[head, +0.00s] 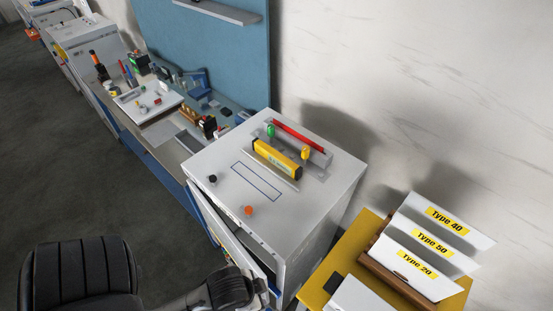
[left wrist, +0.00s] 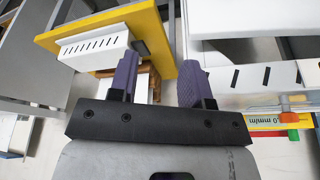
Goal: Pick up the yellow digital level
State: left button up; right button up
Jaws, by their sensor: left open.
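The yellow digital level (head: 276,158) lies on the white top of a cabinet (head: 225,180) in the head view, with a grey metal bar beside it. Part of the level (left wrist: 272,120) also shows at the right of the left wrist view, with "0 mm/m" on its display. My left gripper (left wrist: 160,78) shows in the left wrist view with its two purple fingers apart and nothing between them. It is away from the level, which is off to the right of the fingers. My right gripper is in neither view.
A red stick (head: 299,136), green and yellow knobs, and orange (head: 248,210) and black knobs are on the cabinet top. A yellow table (head: 322,284) with a rack of type cards stands at right. A cluttered workbench (head: 170,151) is behind left.

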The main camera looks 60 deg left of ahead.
pick_arm(q)
jog(key=o, duration=0.3)
jog(key=shift+o, duration=0.2)
